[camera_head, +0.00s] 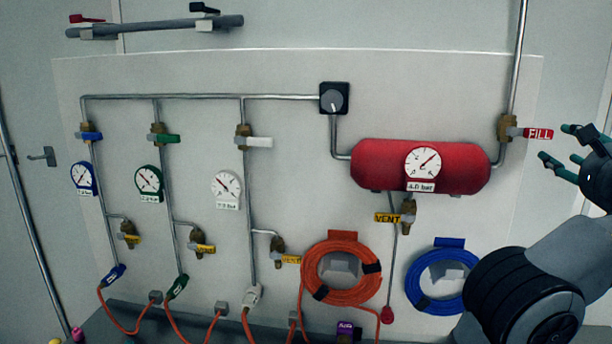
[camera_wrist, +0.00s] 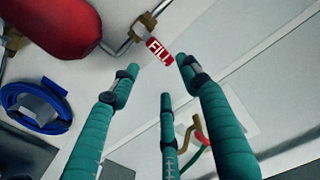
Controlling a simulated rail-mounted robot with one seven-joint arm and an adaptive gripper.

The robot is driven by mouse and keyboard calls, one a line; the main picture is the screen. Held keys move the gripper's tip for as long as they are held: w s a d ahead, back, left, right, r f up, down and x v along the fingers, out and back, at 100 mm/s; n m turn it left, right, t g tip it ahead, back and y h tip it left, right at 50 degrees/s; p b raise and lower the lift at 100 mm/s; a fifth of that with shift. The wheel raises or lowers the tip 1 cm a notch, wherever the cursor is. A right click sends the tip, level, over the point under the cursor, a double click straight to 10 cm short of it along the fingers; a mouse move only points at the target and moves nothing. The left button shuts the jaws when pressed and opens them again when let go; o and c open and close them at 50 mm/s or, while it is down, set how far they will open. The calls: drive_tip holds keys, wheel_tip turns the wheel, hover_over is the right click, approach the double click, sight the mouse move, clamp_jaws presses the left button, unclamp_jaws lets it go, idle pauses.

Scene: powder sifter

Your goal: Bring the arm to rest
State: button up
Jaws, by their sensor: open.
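My gripper (camera_head: 557,145) is at the right edge of the head view, its teal fingers pointing left toward the red FILL valve handle (camera_head: 538,134). The fingers are spread apart with nothing between them. In the wrist view my gripper (camera_wrist: 160,85) shows its teal fingers open, with the FILL handle (camera_wrist: 160,52) just beyond the fingertips. The fingers look apart from the handle. My arm comes up from the lower right of the head view.
A red tank (camera_head: 380,168) with a white gauge (camera_head: 422,162) is left of my gripper. An orange hose coil (camera_head: 341,239) and a blue coil (camera_head: 434,303) hang below it. Pipes with blue, green and white valves fill the panel's left. Open wall lies above the tank.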

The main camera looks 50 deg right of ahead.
sight(543, 137)
drive_tip(key=x, duration=0.8)
drive_tip(key=shift+w+d, duration=0.15)
drive_tip(key=shift+d, duration=0.05)
drive_tip(key=shift+w, duration=0.15)
drive_tip(key=shift+d, duration=0.1)
drive_tip(key=shift+r, duration=0.1)
drive_tip(key=shift+s, duration=0.2)
